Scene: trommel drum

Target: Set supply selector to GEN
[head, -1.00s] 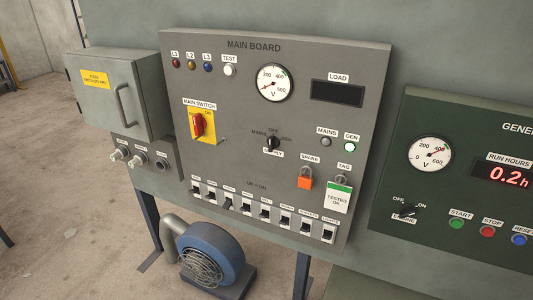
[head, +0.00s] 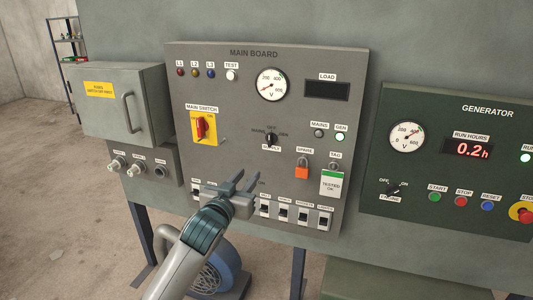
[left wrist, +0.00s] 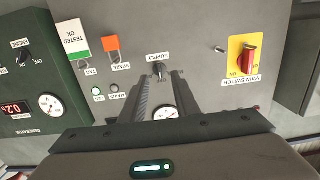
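The supply selector (head: 270,139) is a black knob on the grey main board (head: 350,120), marked MAINS, OFF and GEN. Its pointer looks near OFF, though it is too small to be sure. It also shows in the left wrist view (left wrist: 159,71), upside down, just beyond the fingers. My left gripper (head: 244,184) is open and empty, below and left of the selector, in front of the breaker row. The GEN lamp (head: 340,137) is lit green; the MAINS lamp (head: 319,133) is dark. My right gripper is not in view.
The red main switch (head: 201,128) on its yellow plate is left of the selector. An orange padlock (head: 302,171) and a TESTED OK tag (head: 332,184) hang to the lower right. The green generator panel (head: 450,130) stands at right. A blue blower (head: 226,258) is below.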

